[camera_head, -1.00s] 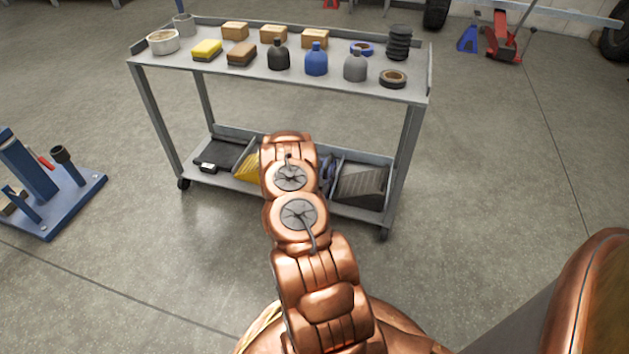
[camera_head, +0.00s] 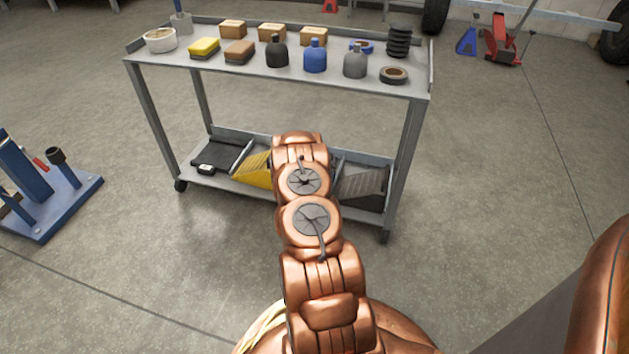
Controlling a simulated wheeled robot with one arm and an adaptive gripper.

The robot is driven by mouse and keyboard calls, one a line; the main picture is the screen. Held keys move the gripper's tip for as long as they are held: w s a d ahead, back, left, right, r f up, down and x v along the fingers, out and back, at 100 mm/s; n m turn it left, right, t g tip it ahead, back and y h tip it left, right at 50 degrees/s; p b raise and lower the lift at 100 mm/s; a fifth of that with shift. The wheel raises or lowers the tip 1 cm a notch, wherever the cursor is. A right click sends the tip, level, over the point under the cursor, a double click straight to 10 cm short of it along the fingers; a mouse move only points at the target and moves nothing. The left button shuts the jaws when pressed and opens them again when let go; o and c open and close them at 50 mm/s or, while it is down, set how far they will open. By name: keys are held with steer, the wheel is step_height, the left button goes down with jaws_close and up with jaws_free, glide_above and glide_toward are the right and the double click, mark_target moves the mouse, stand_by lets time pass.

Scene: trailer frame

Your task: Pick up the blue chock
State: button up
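I see no blue chock in the head view; my copper-coloured arm covers the middle of the cart's lower shelf (camera_head: 215,183). A yellow chock (camera_head: 253,170) shows on that shelf just left of my arm. A dark grey ribbed chock (camera_head: 362,187) lies in the compartment to the right. My arm reaches forward to the lower shelf. My gripper is hidden behind my own arm links, so its fingers and anything between them do not show.
The cart's top shelf (camera_head: 290,81) holds bottles, boxes, sponges and tape rolls above my arm. A black case (camera_head: 218,155) lies at the lower left. A blue stand (camera_head: 38,190) is on the floor at left.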

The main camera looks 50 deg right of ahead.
jaws_close()
steer(key=shift+r, duration=0.1)
stand_by(0.6)
